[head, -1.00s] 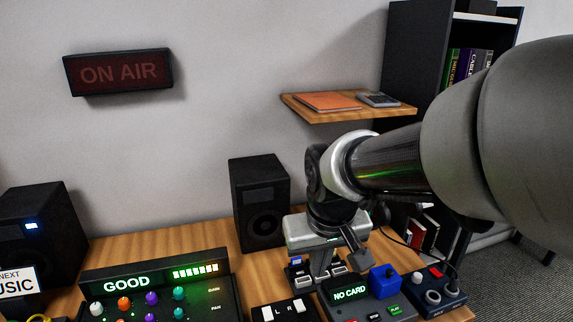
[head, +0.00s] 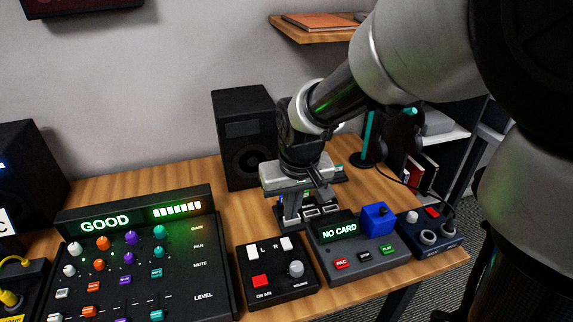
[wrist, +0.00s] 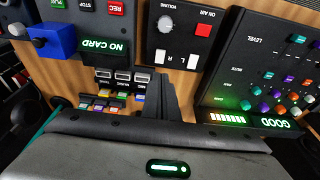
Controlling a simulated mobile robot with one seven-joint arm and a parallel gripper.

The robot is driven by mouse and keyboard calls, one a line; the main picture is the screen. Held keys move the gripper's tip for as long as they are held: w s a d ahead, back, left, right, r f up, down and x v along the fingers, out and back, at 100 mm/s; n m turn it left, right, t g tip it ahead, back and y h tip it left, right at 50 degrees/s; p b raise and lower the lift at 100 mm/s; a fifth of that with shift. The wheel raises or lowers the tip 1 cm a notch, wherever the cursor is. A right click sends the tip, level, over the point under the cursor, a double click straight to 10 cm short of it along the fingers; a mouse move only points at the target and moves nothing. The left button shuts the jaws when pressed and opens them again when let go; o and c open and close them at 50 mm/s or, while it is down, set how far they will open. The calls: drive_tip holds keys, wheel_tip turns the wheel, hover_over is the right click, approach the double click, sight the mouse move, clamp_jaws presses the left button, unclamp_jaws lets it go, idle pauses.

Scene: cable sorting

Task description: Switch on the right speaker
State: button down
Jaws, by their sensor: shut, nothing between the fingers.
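The right speaker (head: 243,135) is black and stands upright at the back of the desk, with no light showing on its front. The left speaker (head: 22,175), cut off at the left edge, shows a bit of blue light. A black switch box (head: 272,268) has white L (head: 252,252) and R (head: 286,243) rockers, a red button and a grey knob. My gripper (head: 290,222) is shut and empty, behind this box, over a small card rack (head: 318,213). In the wrist view, the fingertips (wrist: 162,80) appear close to the R rocker (wrist: 160,56); contact cannot be told.
The mixer (head: 140,255), reading GOOD, lies left of the switch box. A recorder (head: 360,262) reading NO CARD, with a blue block (head: 378,220) on it, lies to the right. A blue knob box (head: 430,230) stands near the desk's right edge. A shelf (head: 310,33) overhangs behind.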

drive_tip(key=b, duration=0.4)
hover_over(288, 248)
drive_tip(key=x, duration=0.3)
drive_tip(key=s+x, duration=0.1)
drive_tip(key=x, duration=0.3)
drive_tip(key=s+x, duration=0.1)
drive_tip(key=x, duration=0.3)
drive_tip(key=shift+s+d+f, duration=0.25)
drive_tip(key=shift+d+f, duration=0.1)
drive_tip(key=shift+d, duration=0.05)
drive_tip(key=shift+s+f, duration=0.1)
drive_tip(key=shift+f, duration=0.65)
drive_tip(key=shift+s+f+b, duration=0.15)
drive_tip(key=shift+f+b, duration=0.3)
drive_tip(key=shift+r, duration=0.1)
drive_tip(key=shift+w+a+r+p, duration=0.15)
drive_tip(key=shift+w+r+p, duration=0.2)
drive_tip(key=shift+w, duration=0.35)
